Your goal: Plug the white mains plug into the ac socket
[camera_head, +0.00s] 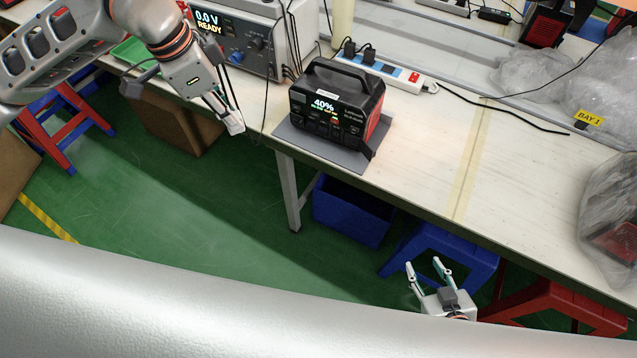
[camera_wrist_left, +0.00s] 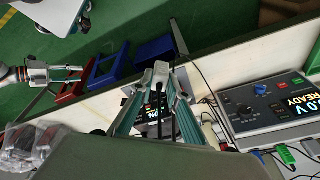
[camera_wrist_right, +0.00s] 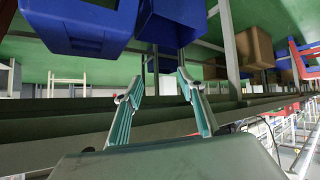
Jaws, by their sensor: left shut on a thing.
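My left gripper (camera_head: 231,118) is shut on the white mains plug (camera_head: 236,127), beyond the table's front edge and left of the power station. In the left wrist view the plug (camera_wrist_left: 160,69) sits between the left gripper's fingertips (camera_wrist_left: 163,78). The black and red power station (camera_head: 335,106) stands upright on a grey mat (camera_head: 352,159), with its display reading 40%. Its front panel faces the table edge; I cannot make out the ac socket clearly. My right gripper (camera_head: 430,268) is open and empty, low beside the table; its spread fingers show in the right wrist view (camera_wrist_right: 158,82).
A bench unit (camera_head: 240,45) reading 0.0 V READY stands behind the left arm, with hanging cables. A white power strip (camera_head: 382,68) lies behind the power station. Blue stool (camera_head: 450,250) and blue bin (camera_head: 352,213) are below.

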